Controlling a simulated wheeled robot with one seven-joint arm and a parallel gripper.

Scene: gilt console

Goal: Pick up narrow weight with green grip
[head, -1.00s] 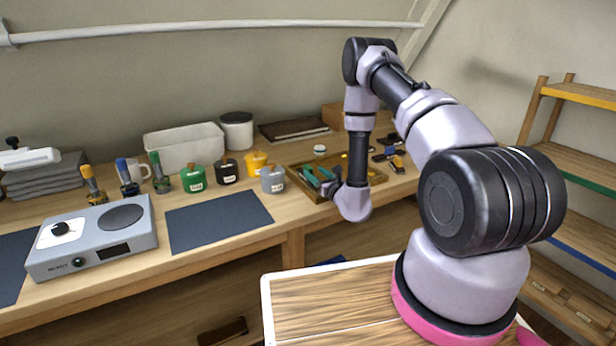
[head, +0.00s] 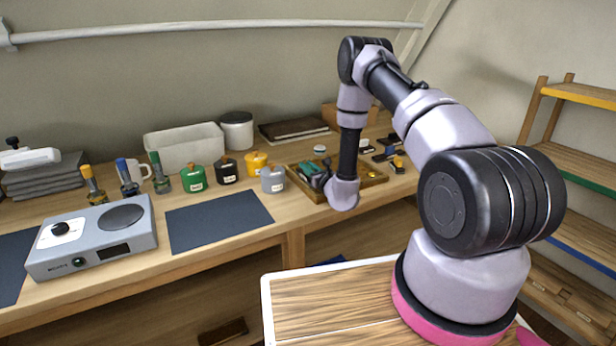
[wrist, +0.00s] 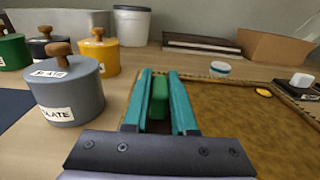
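A green grip (wrist: 159,97) stands upright between my gripper's fingers in the wrist view, with something dark below it. The weight's body is mostly hidden by the fingers and wrist. My gripper (wrist: 160,88) has teal fingers on both sides of the green grip, with narrow gaps seeming to remain. In the head view my gripper (head: 312,172) is low over the left part of a wooden tray (head: 377,184), where my wrist hides part of the contents. The tray's brown floor also shows in the wrist view (wrist: 225,115).
A grey labelled canister (wrist: 66,92) stands just left of my gripper. Green (head: 193,179), black (head: 227,171) and yellow (head: 255,163) canisters stand farther left. A small yellow piece (wrist: 263,92) lies in the tray. Dark pieces with coloured parts (head: 398,164) lie right of the tray.

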